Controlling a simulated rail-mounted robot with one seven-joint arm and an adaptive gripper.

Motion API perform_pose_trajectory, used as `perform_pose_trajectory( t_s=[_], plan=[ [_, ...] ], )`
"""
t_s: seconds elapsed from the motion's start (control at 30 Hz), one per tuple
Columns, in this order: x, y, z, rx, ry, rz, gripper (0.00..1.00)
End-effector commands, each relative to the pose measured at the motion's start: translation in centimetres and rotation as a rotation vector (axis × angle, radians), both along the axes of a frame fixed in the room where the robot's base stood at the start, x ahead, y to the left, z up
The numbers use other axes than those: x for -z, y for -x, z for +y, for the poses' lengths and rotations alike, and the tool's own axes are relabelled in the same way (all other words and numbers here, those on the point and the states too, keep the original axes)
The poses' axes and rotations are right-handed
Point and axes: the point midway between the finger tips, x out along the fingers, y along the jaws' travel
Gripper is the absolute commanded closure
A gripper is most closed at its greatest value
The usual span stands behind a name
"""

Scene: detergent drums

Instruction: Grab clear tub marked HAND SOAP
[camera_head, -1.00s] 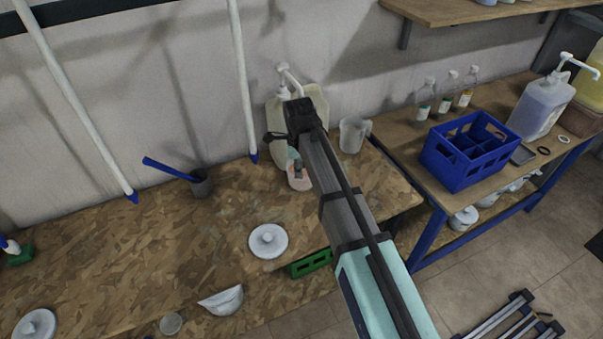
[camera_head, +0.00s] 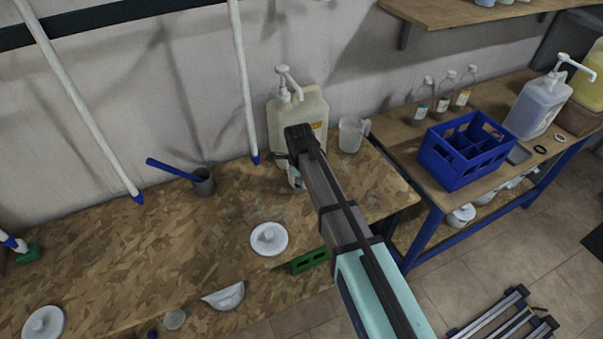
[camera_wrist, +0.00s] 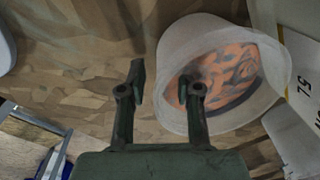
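A translucent whitish tub (camera_wrist: 172,58) with orange and grey patterning fills the right middle of the wrist view. I cannot read HAND SOAP on it. My gripper (camera_wrist: 163,88) is open, its two dark fingers apart with bare board between them. The right finger overlaps the tub's left part; I cannot tell whether it is over, inside or in front of it. The left finger is clear of the tub, to its left. In the head view my arm hides most of the tub, at the back of the wooden bench (camera_head: 110,270).
A large cream pump canister (camera_head: 312,107) stands right behind the tub's place, against the wall. A clear jug (camera_head: 351,136) is to its right. A grey cup (camera_head: 203,184) with a blue-handled tool and a white lid (camera_head: 269,239) are on the bench. A blue crate (camera_head: 462,165) stands on the right-hand table.

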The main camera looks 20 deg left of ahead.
Motion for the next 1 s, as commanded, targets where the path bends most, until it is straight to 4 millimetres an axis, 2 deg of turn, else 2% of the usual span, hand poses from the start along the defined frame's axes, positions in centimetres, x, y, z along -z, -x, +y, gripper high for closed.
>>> perform_pose_trajectory(
  t_s=[0.17,0.27,1.0],
  plan=[
    [0.03,0.00,-0.01,0.000,0.000,0.000,0.67],
    [0.02,0.00,-0.01,0.000,0.000,0.000,0.99],
    [-0.27,0.12,-0.13,0.000,0.000,-0.001,1.00]
  ],
)
